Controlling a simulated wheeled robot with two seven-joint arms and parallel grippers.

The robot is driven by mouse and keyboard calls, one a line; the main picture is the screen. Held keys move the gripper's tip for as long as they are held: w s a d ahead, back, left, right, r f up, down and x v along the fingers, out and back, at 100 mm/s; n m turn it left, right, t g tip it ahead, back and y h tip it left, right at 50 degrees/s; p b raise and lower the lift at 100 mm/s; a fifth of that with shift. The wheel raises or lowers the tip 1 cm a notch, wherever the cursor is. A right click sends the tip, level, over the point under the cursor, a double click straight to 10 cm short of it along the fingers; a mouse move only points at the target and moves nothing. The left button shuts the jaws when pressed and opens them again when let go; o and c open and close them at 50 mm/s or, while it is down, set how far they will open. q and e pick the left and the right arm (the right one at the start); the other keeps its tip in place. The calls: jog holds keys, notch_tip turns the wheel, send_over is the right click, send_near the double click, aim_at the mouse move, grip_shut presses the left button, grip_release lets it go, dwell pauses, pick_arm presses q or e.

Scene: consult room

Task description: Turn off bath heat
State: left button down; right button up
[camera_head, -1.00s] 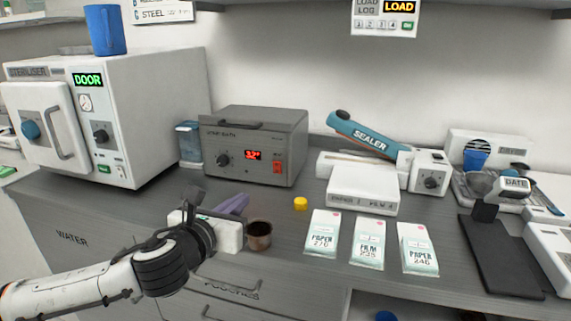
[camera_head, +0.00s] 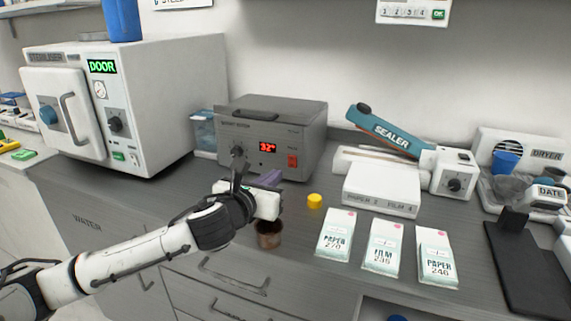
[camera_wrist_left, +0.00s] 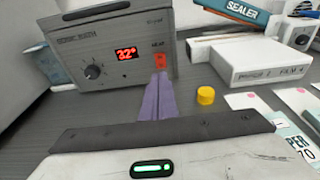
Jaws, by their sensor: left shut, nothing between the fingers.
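The sonic bath (camera_head: 230,117) is a grey box on the counter with a dark knob and a red display reading 32°. Its red heat switch (camera_head: 293,161) is at the lower right of the front panel. In the left wrist view the switch (camera_wrist_left: 160,62), under the word HEAT, lies just beyond my purple fingertips. My left gripper (camera_head: 270,177) is shut and empty, in front of the bath's lower front. The fingers (camera_wrist_left: 158,80) point at the switch and overlap its lower edge in the picture; I cannot tell whether they touch. My right gripper is not in view.
A white steriliser (camera_head: 180,95) stands left of the bath. A white box (camera_head: 382,190), a sealer (camera_head: 385,132) and paper and film packs (camera_head: 384,248) are to the right.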

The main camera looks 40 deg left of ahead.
aim_at(291, 160)
pick_arm(q)
jog(key=x, duration=0.6)
jog(key=shift+w+a+r, duration=0.1)
jog(key=shift+w+r, duration=0.15)
jog(key=shift+r, duration=0.1)
jog(key=shift+w+a, duration=0.15)
jog(key=shift+w, duration=0.6)
jog(key=shift+r, duration=0.1)
